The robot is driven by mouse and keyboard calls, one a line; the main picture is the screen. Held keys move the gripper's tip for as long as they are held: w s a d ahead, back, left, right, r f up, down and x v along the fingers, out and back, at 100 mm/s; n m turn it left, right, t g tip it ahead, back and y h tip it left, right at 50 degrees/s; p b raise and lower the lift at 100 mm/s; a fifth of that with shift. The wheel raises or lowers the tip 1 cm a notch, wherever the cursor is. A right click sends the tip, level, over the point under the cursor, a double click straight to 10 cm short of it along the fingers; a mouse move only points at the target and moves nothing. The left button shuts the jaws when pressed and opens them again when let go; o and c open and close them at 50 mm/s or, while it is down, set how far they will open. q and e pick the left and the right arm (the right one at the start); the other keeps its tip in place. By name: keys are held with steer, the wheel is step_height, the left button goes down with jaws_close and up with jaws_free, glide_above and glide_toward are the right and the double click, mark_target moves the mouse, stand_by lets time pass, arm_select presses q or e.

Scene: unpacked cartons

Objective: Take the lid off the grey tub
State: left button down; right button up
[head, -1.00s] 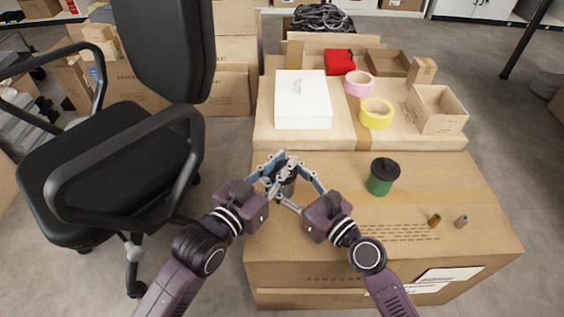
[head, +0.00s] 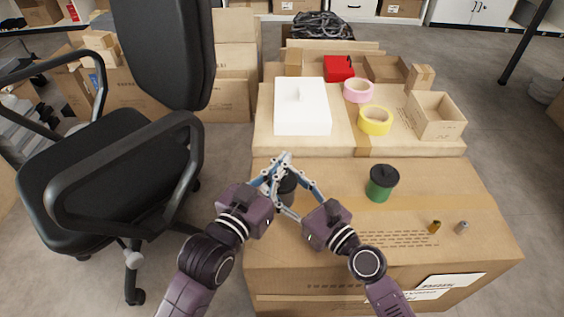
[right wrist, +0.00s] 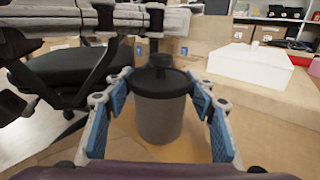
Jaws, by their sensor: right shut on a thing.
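The grey tub (right wrist: 158,120) stands upright on the front carton, with its black knobbed lid (right wrist: 160,83) on top. In the head view both grippers largely hide the tub, and part of the dark lid (head: 288,184) shows between the fingers. My right gripper (head: 300,195) is shut on the tub, with its blue finger pads on either side of the body in the right wrist view. My left gripper (head: 272,172) is at the lid from the left, and its finger parts hang over the knob in the right wrist view. Whether it grips the knob is hidden.
A white box (head: 302,108), tape rolls (head: 375,121) and an open small carton (head: 435,116) are behind. An office chair (head: 110,165) stands close on the left.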

arm_select(q)
steer(key=shift+r+m+g+h, duration=0.35)
steer(key=shift+m+g+h, duration=0.15)
steer(key=shift+h, duration=0.3)
arm_select(e)
steer(key=shift+a+f, duration=0.1)
arm_select(q)
steer(key=c, duration=2.2)
jaws_free()
steer(key=shift+c, duration=0.2)
steer(key=shift+a, duration=0.1)
steer(key=v, duration=1.2)
arm_select(e)
steer(key=o, duration=1.8)
steer(key=shift+c, duration=0.2)
